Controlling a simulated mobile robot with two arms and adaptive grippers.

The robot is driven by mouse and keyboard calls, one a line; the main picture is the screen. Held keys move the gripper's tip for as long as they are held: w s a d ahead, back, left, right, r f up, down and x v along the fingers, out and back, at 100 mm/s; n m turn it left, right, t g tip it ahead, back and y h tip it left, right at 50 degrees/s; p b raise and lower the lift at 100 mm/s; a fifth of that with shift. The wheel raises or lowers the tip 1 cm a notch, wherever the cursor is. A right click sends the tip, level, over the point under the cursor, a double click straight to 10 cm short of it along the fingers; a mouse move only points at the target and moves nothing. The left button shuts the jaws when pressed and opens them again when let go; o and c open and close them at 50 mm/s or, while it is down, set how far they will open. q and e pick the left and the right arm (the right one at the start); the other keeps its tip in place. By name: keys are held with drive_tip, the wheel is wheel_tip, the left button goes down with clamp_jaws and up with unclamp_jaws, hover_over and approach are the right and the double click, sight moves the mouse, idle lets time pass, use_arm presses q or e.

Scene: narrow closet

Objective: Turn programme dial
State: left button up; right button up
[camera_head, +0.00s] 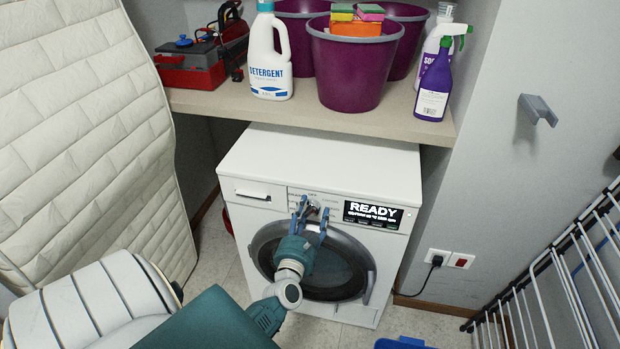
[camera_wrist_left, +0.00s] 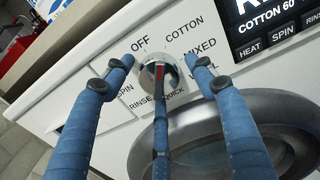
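The washing machine (camera_head: 330,160) stands under a shelf, with a round door and a display (camera_head: 372,213) that reads READY. The programme dial (camera_wrist_left: 153,72) is a silver knob with a red mark, ringed by labels such as OFF, COTTON, MIXED, QUICK and RINSE. The mark points up, roughly between OFF and COTTON. My left gripper (camera_head: 311,205) is in front of the dial. In the left wrist view its blue fingers (camera_wrist_left: 160,75) are spread open, one on each side of the dial, with a third below it. Contact cannot be told. My right gripper is not in view.
The shelf (camera_head: 215,103) above holds a detergent bottle (camera_head: 269,60), purple buckets (camera_head: 352,70), a purple spray bottle (camera_head: 434,85) and a red toolbox (camera_head: 190,68). A white drying rack (camera_head: 560,270) stands at right, a quilted pale panel (camera_head: 80,130) at left.

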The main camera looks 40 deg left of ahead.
use_arm(q)
drive_tip(key=c, duration=0.8)
